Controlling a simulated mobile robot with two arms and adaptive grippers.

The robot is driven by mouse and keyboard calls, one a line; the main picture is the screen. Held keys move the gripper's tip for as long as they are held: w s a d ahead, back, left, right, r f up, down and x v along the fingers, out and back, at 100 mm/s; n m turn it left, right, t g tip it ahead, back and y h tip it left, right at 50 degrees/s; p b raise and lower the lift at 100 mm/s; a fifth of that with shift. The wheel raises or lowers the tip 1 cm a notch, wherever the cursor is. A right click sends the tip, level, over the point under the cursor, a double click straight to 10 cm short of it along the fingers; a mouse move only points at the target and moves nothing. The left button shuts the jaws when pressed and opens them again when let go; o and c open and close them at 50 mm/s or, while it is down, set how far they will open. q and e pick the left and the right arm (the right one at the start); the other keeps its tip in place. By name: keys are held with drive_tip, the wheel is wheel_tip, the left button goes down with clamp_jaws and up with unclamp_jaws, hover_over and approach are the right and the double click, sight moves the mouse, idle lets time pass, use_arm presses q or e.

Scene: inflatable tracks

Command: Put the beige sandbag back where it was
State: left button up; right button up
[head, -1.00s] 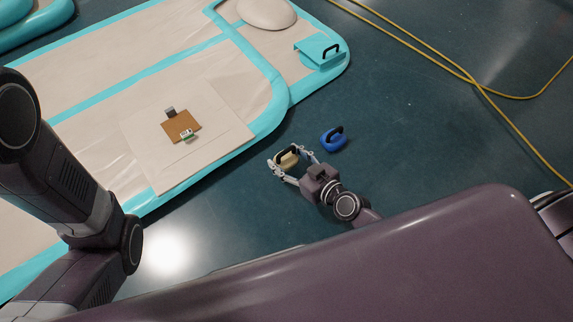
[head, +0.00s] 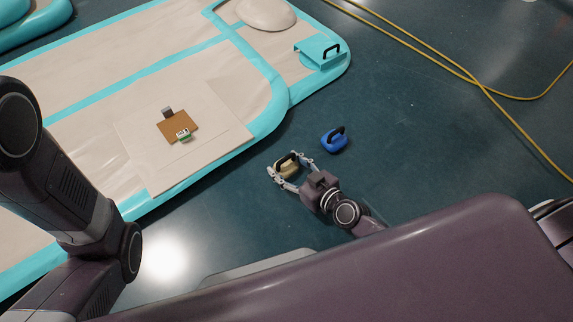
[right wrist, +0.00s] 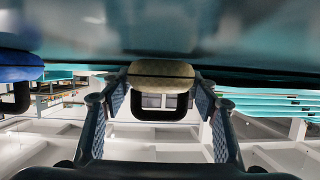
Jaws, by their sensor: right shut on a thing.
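The beige sandbag (head: 289,172) with its black handle is between the fingers of my right gripper (head: 288,164), just off the rounded corner of the mat. My right gripper is shut on it. In the right wrist view the beige sandbag (right wrist: 160,70) sits between the two fingers, its dark handle below it in the upside-down picture. Whether it touches the floor I cannot tell. My left arm shows at the left of the head view, but its gripper is out of view.
A blue sandbag (head: 333,141) stands on the dark floor to the right of the gripper. A beige mat with turquoise edging (head: 268,122) carries a board (head: 215,150) and a turquoise bag (head: 320,54). Yellow cables (head: 470,80) cross the floor at right.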

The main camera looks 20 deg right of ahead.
drive_tip(key=o, duration=1.6)
drive_tip(key=shift+f, duration=0.15)
drive_tip(key=shift+d, duration=0.1)
drive_tip(key=shift+r+p, duration=0.25)
drive_tip(key=shift+p, duration=0.05)
drive_tip(key=shift+r+p, duration=0.4)
drive_tip(key=shift+r, duration=0.05)
drive_tip(key=p+v, duration=0.3)
drive_tip(key=v, duration=0.9)
